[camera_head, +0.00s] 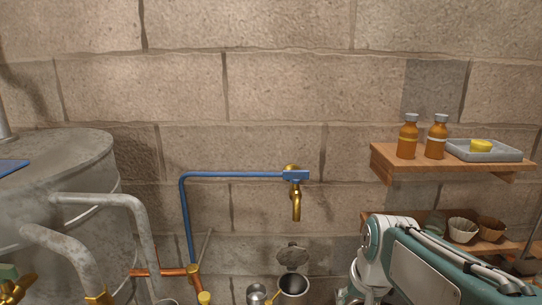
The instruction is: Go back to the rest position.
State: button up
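My teal and white arm shows at the lower right, in front of the lower shelf. Its visible links run off the bottom and right edges, and my gripper is not in view. I cannot tell what it holds, if anything.
A large metal tank (65,165) with pipes stands at left. A brass tap (296,200) on a blue pipe (235,175) hangs above dark cups (293,286). The upper shelf (440,175) bears two amber bottles (407,138) and a grey tray (505,153) with a yellow piece (480,145). Small bowls (462,230) sit below.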

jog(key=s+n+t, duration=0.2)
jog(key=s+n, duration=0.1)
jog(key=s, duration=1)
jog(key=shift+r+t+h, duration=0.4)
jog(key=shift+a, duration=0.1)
